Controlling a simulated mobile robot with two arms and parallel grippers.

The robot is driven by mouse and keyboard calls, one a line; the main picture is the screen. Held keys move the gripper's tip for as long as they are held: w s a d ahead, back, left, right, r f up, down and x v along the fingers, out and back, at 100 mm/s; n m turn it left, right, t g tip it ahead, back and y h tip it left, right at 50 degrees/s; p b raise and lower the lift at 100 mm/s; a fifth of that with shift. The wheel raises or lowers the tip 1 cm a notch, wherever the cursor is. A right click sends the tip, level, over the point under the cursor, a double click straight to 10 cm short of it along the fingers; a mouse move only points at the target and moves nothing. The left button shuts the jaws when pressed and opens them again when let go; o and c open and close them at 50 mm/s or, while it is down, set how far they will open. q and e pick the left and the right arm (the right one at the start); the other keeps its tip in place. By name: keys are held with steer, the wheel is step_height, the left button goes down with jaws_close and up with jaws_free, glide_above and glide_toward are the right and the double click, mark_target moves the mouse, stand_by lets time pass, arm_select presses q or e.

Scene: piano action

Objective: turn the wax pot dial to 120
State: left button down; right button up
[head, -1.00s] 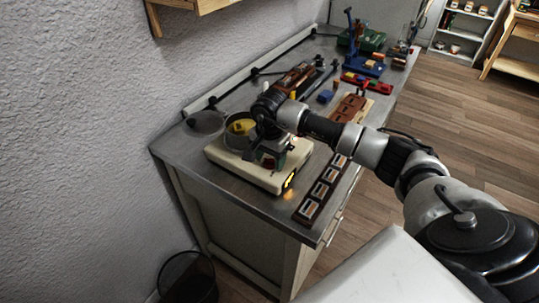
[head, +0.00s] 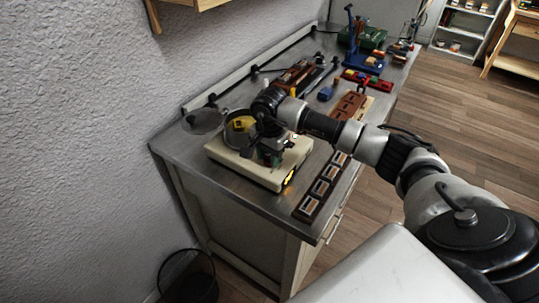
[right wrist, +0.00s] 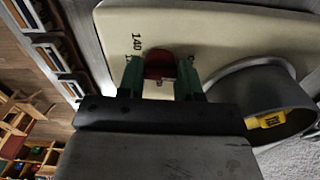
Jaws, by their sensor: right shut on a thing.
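The wax pot (head: 228,158) has a cream base with a round metal pot on it and stands at the near end of the bench. Its base also shows in the right wrist view (right wrist: 210,32). The red dial (right wrist: 159,62) is on the base, with the printed number 140 beside it. Other marks by the dial are partly hidden by my fingers. My right gripper (right wrist: 160,76) has its green fingertips on both sides of the dial and is shut on it. In the head view my right gripper (head: 269,155) hides the dial. My left gripper is not in view.
The metal pot (right wrist: 245,90) holds a yellow piece close beside my right gripper. A brown compartment tray (head: 324,185) lies along the bench's front edge. Tools and a blue stand (head: 362,62) are farther back. A dark bin (head: 187,278) stands on the floor.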

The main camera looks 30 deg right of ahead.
steer(key=m+b, duration=0.1)
steer(key=m, duration=0.2)
steer(key=shift+b, duration=0.3)
steer(key=m+b, duration=0.1)
steer(key=m, duration=0.3)
steer(key=shift+m+b, duration=0.3)
steer(key=shift+b, duration=0.05)
steer(key=m+b, duration=0.1)
steer(key=m, duration=0.3)
steer(key=m+b, duration=0.1)
steer(key=m, duration=0.8)
steer(key=shift+r+m, duration=0.1)
steer(key=shift+m, duration=0.2)
steer(key=m, duration=1.3)
steer(key=shift+m+p, duration=0.35)
steer(key=shift+m, duration=0.05)
